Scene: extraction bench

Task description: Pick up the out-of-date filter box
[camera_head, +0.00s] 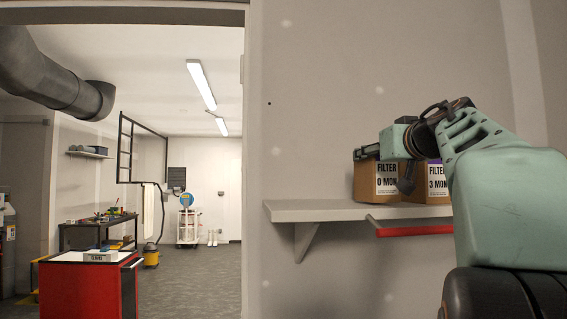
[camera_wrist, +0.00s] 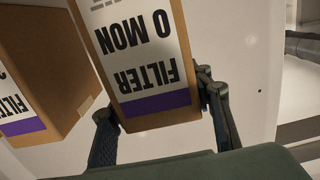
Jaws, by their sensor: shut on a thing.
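A brown cardboard box (camera_head: 366,184) with a white label reading "FILTER 0 MON" is at the shelf. The wrist view shows the same box (camera_wrist: 140,55) upside down, with a purple band on its label. My gripper (camera_wrist: 158,112) is shut on this box, one finger on each side. In the head view my gripper (camera_head: 388,163) reaches over the box from the right. A second box (camera_head: 434,182), labelled "FILTER" and "3 MON", stands just to the right, partly hidden by my arm. It also shows in the wrist view (camera_wrist: 50,70), apart from the held box.
The grey wall shelf (camera_head: 320,210) is bare on its left part. To the left, a doorway opens onto a room with a red cabinet (camera_head: 85,285) and a dark workbench (camera_head: 95,232).

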